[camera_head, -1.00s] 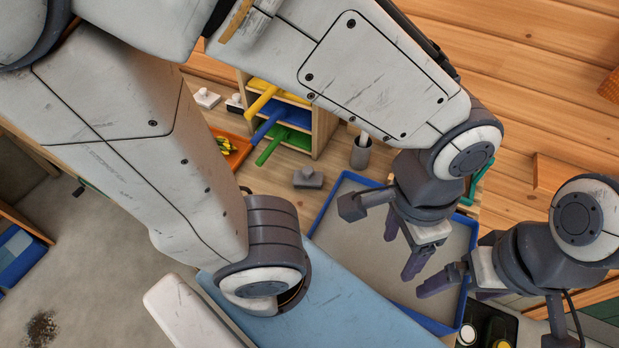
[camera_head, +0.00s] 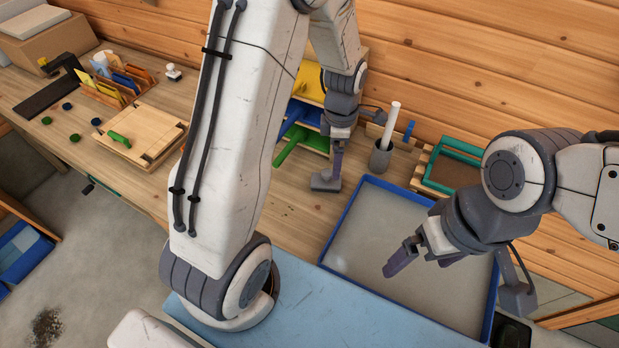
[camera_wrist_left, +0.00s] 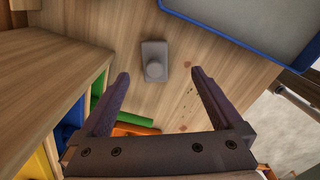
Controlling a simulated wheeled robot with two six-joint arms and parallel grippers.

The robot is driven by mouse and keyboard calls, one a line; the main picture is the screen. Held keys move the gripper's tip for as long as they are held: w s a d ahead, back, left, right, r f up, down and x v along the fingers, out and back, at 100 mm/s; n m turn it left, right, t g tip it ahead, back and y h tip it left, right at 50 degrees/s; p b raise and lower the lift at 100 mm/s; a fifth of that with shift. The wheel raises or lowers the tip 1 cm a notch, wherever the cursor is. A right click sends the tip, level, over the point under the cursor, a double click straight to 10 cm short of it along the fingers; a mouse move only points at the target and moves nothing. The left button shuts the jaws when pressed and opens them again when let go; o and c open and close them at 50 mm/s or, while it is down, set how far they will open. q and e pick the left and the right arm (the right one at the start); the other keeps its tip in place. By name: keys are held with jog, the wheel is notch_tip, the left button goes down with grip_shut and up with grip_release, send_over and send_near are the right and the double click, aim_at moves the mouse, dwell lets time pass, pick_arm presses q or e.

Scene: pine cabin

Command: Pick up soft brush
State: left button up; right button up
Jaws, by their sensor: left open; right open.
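A grey block with a round knob (camera_head: 322,184) lies on the wooden bench, left of the blue-rimmed tray. It may be the soft brush; no bristles show. In the left wrist view the block (camera_wrist_left: 153,62) lies just beyond and between my open fingertips, apparently not held. My left gripper (camera_head: 337,160) is open above the block, pointing down; it also shows in the left wrist view (camera_wrist_left: 160,76). My right gripper (camera_head: 420,262) is open and empty above the tray.
The blue-rimmed tray (camera_head: 343,222) lies right of the block. A grey cup (camera_head: 381,157) holds a white rod. A green frame (camera_head: 450,152) is behind the tray. Bare bench lies around the block.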

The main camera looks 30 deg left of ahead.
aim_at(325, 179)
pick_arm(q)
jog(key=shift+w+a+f+n, duration=0.15)
jog(key=shift+a+f+n, duration=0.7)
jog(key=shift+a, duration=0.2)
notch_tip(325, 179, down, 4)
jog(key=shift+r+p, duration=0.15)
jog(key=shift+p, duration=0.2)
jog(key=f+p, duration=0.2)
jog(key=f, duration=0.3)
jog(key=shift+a, duration=0.2)
jog(key=shift+f, duration=0.55)
grip_shut()
jog(key=shift+r+b, duration=1)
jog(key=shift+r, duration=4.05)
